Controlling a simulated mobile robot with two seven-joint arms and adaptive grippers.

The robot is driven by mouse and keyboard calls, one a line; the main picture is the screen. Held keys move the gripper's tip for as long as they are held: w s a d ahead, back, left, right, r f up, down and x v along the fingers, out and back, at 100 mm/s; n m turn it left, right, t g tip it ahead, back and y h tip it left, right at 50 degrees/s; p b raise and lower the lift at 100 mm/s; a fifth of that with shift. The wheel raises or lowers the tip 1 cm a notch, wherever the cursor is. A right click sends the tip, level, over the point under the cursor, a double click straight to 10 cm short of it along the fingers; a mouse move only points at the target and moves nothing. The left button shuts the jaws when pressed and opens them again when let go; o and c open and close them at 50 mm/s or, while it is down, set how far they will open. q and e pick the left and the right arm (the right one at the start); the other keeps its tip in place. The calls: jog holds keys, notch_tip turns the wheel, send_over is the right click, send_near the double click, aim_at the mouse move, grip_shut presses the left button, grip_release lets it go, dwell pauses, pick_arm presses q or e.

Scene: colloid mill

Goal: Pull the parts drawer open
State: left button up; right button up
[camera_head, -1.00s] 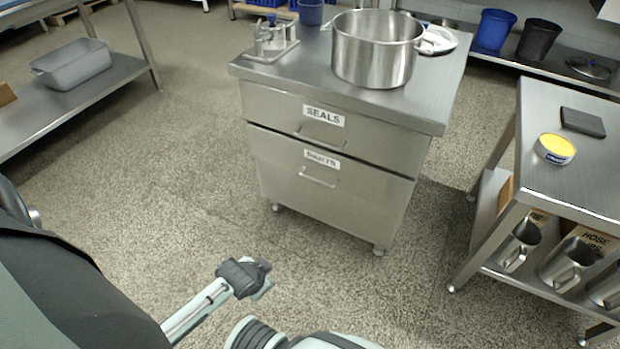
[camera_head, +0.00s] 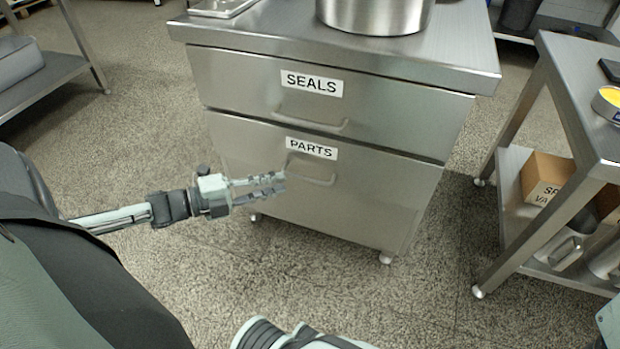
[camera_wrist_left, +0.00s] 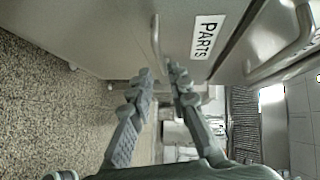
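The parts drawer (camera_head: 345,205) is the lower, deeper drawer of a steel cabinet, with a PARTS label (camera_head: 311,149). It looks shut, its front flush with the cabinet. Its bar handle (camera_head: 312,180) sits just below the label. My left gripper (camera_head: 280,184) is open and empty, its fingertips close to the handle's left end. In the left wrist view the two fingers (camera_wrist_left: 161,72) are apart, and the handle (camera_wrist_left: 155,38) lies just beyond the tips, in line with the gap. I see no clear contact. My right gripper is not in view.
The SEALS drawer (camera_head: 330,100) above is shut and has its own handle. A steel pot (camera_head: 375,12) stands on the cabinet top (camera_head: 270,28). A steel table (camera_head: 590,130) with a lower shelf holding a cardboard box (camera_head: 545,178) stands at right. Floor before the cabinet is clear.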

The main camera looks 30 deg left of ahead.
aim_at(304, 177)
pick_arm(q)
jog(key=b+x, duration=0.2)
jog(key=x, duration=0.5)
jog(key=shift+w+d, duration=0.25)
jog(key=shift+d, duration=0.05)
jog(key=shift+c, duration=0.5)
grip_shut()
